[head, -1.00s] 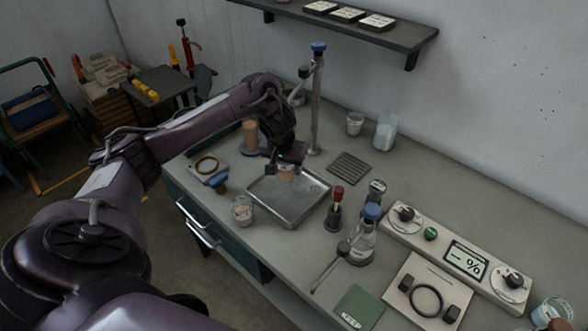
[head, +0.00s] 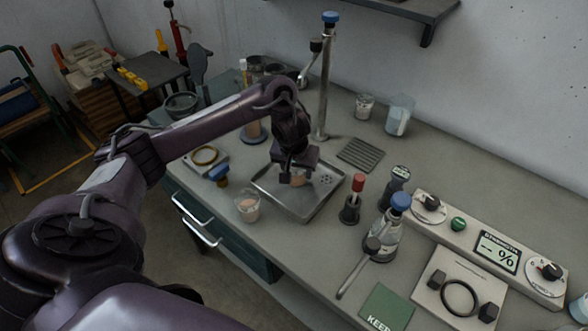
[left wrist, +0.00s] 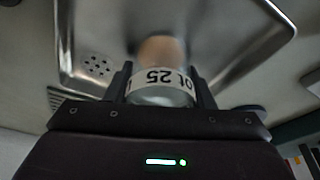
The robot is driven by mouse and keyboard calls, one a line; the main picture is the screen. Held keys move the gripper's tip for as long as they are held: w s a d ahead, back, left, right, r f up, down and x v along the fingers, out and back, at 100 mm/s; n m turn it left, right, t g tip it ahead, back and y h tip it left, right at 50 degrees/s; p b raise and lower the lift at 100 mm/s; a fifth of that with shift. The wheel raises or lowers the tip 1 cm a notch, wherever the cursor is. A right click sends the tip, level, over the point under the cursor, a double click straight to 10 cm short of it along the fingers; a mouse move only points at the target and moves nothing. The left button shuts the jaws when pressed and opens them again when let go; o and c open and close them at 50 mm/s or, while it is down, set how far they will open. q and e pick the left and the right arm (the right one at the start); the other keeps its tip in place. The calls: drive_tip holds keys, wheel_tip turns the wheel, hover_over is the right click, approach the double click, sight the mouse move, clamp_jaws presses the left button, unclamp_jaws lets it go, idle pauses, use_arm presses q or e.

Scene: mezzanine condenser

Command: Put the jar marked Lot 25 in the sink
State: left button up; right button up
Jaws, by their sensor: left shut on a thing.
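My left gripper (head: 297,181) is shut on a small clear jar with a pale brown filling, over the shallow steel sink (head: 262,187). In the left wrist view the jar (left wrist: 160,88) sits between the two fingers, and its white label reads upside down as "ot 25". The sink (left wrist: 225,70) and its drain holes lie behind it. I cannot tell whether the jar touches the sink floor. A similar jar (head: 247,206) stands on the bench just outside the sink's front left edge; its label is not readable. My right gripper is not in view.
A tap post (head: 324,90) rises behind the sink. A red-topped bottle (head: 351,200) and a blue-stoppered flask (head: 386,230) stand right of it. A ring on a pale plate (head: 205,157) and a blue-topped item (head: 220,174) lie left. Beakers stand farther back.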

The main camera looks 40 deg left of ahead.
use_arm(q)
drive_tip(key=shift+d+r, duration=0.15)
drive_tip(key=shift+d, duration=0.35)
drive_tip(key=shift+f, duration=0.2)
drive_tip(key=o, duration=1.1)
drive_tip(key=shift+a+f, duration=0.1)
drive_tip(key=shift+a, duration=0.15)
drive_tip(key=shift+c, duration=0.2)
drive_tip(key=shift+o, duration=0.2)
drive_tip(key=shift+d+r, duration=0.1)
drive_tip(key=shift+r, duration=0.1)
drive_tip(key=p+v, duration=0.6)
drive_tip(key=v, duration=0.5)
drive_tip(key=shift+p, duration=0.4)
drive_tip(key=shift+s+r+p, duration=0.2)
drive_tip(key=shift+r+p, duration=0.1)
drive_tip(key=shift+r, duration=0.25)
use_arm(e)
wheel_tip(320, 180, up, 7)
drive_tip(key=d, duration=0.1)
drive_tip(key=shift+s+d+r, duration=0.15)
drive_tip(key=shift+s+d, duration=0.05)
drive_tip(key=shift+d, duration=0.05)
